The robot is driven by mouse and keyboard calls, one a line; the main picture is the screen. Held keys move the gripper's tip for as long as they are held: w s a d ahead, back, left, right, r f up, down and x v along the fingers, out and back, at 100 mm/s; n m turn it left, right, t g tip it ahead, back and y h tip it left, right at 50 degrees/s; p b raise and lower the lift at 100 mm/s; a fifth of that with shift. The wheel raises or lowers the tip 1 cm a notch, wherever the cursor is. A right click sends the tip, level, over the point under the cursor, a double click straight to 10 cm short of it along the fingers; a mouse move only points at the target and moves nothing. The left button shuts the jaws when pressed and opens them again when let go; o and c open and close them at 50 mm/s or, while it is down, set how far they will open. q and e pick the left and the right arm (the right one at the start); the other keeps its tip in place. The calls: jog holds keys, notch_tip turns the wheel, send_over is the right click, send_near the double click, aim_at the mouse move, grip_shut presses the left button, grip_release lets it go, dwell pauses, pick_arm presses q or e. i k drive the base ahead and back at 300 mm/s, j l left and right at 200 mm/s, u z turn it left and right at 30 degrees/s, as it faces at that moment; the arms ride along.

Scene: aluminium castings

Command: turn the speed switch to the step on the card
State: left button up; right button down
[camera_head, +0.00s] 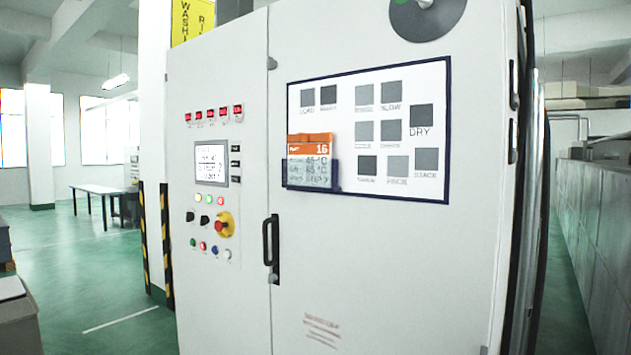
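The card (310,150) has an orange top with the number 16 and pale lines of text below. It sits in a dark holder (335,174) on the cabinet door; its lowest line is too blurred to read surely. Two small black knobs (190,216) and (204,220) are on the control panel at the left of the cabinet. I cannot tell which of them is the speed switch, nor their positions. A larger red knob on a yellow plate (227,224) is to their right. Neither of my grippers is in view.
The white cabinet (370,270) fills the middle. A black door handle (271,250) stands right of the knobs. Above them are a lit screen (211,164) and red displays (212,114). A striped post (166,240) stands left of the cabinet. Green floor (90,270) is open at left.

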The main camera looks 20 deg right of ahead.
aim_at(204, 219)
jog(key=i+j+z, duration=0.25)
jog(key=i, duration=0.3)
jog(key=i+j+z, duration=0.25)
jog(key=i, duration=0.3)
jog(key=i+j+z, duration=0.25)
jog(key=i, duration=0.25)
